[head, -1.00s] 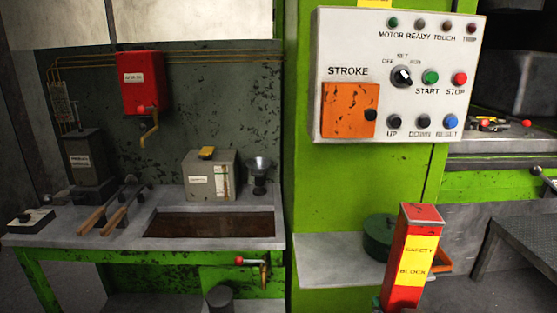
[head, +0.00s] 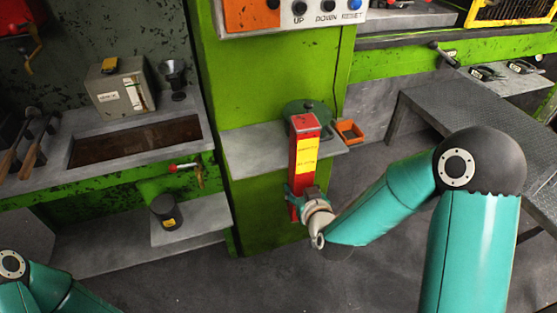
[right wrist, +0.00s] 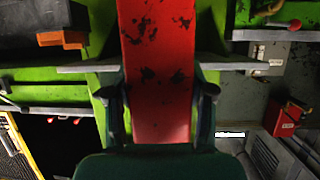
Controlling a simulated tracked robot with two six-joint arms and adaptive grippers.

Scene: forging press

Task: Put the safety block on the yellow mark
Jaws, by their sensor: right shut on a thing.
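The safety block is a tall red post (head: 304,155) with a yellow label, in the middle of the head view. My right gripper (head: 302,192) is shut around its lower part and holds it roughly upright in front of the green press column. In the right wrist view the red block (right wrist: 158,70) stands between the two dark fingers of the right gripper (right wrist: 158,105). The left gripper is not in view; only part of my left arm shows at the lower left. I cannot make out a yellow mark for the block in these frames.
A sink bench (head: 90,165) is at the left. A dark step platform (head: 465,110) is at the right.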

